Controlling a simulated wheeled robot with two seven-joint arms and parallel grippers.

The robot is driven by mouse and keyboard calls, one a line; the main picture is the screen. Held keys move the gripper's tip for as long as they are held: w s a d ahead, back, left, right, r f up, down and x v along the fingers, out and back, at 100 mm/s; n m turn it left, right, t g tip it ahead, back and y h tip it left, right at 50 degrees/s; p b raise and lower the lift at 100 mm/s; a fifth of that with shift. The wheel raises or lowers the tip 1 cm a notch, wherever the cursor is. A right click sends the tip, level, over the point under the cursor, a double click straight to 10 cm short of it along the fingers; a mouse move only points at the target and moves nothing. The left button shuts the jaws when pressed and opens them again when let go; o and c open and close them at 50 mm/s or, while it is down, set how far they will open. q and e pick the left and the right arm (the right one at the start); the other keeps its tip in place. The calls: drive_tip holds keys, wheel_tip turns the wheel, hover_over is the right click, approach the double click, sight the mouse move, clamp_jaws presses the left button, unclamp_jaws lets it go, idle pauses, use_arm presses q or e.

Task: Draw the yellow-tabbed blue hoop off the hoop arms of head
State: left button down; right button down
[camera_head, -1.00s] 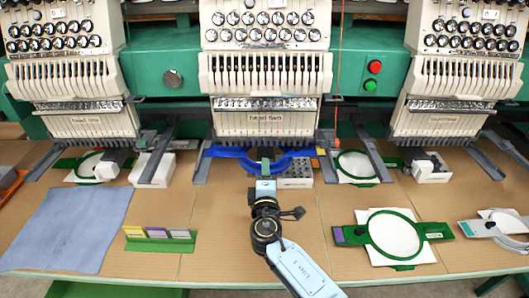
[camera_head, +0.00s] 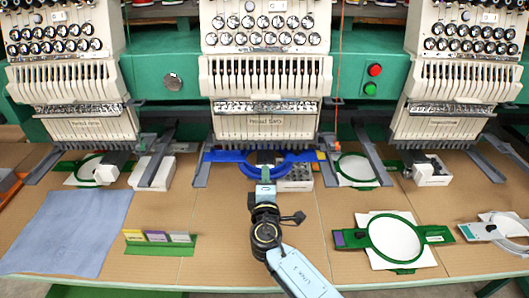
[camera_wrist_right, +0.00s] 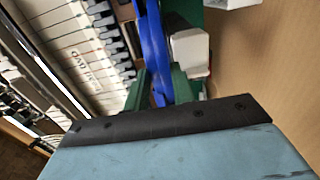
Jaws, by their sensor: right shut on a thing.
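The blue hoop (camera_head: 246,170) is at the middle head, its side bars reaching toward the two grey hoop arms (camera_head: 202,168). A small yellow tab (camera_head: 321,155) shows at its right end, close to the right arm. My right gripper (camera_head: 265,172) comes from the front and is shut on the hoop's near rim. In the right wrist view, its green fingers (camera_wrist_right: 158,92) sit either side of the blue hoop (camera_wrist_right: 153,45). Whether the bar ends are still seated in the arms I cannot tell. My left gripper is out of view.
A blue cloth (camera_head: 68,232) and a green card holder (camera_head: 160,246) lie left. The table just left of my gripper is clear.

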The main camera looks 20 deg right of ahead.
drive_tip(key=v, duration=1)
drive_tip(key=shift+s+p, duration=0.3)
idle(0.9)
drive_tip(key=shift+r, duration=0.1)
drive_tip(key=c, duration=1.1)
unclamp_jaws()
